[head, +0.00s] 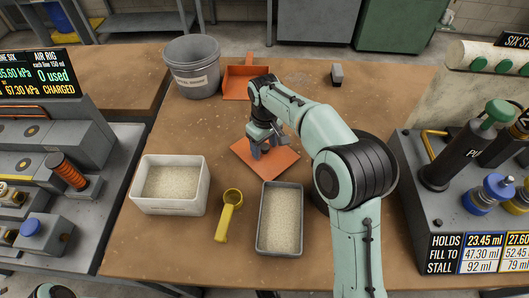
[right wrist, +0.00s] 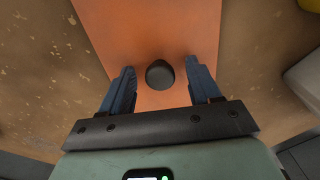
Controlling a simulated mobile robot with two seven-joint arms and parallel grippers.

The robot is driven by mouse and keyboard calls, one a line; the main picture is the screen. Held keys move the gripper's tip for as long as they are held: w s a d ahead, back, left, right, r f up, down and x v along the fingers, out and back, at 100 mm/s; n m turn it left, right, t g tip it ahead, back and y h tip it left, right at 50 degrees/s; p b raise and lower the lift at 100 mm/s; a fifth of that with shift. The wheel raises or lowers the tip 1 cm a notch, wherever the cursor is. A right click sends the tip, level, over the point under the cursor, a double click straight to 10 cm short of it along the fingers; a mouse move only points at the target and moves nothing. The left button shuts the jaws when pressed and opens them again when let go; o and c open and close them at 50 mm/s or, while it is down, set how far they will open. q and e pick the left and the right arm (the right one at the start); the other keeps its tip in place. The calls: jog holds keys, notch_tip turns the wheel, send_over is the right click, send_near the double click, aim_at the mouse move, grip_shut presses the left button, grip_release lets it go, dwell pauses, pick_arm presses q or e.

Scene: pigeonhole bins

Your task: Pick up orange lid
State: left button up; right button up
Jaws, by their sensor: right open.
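The orange lid (head: 282,165) is a flat orange plate lying on the brown workbench, partly hidden in the head view by my right arm. In the right wrist view the lid (right wrist: 150,30) runs under the gripper, and its dark round knob (right wrist: 160,74) sits between the fingers. My right gripper (head: 264,150) is just over the lid, pointing down. Its two blue fingers (right wrist: 159,84) are spread on either side of the knob, with a gap on both sides. My left gripper is not in view.
A white bin (head: 169,207) and a grey tray (head: 280,248), both holding pale grains, stand in front, with a yellow scoop (head: 228,212) between. A grey bucket (head: 193,80) and an orange dustpan (head: 236,84) are behind. Equipment flanks both sides.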

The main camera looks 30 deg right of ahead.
grip_shut()
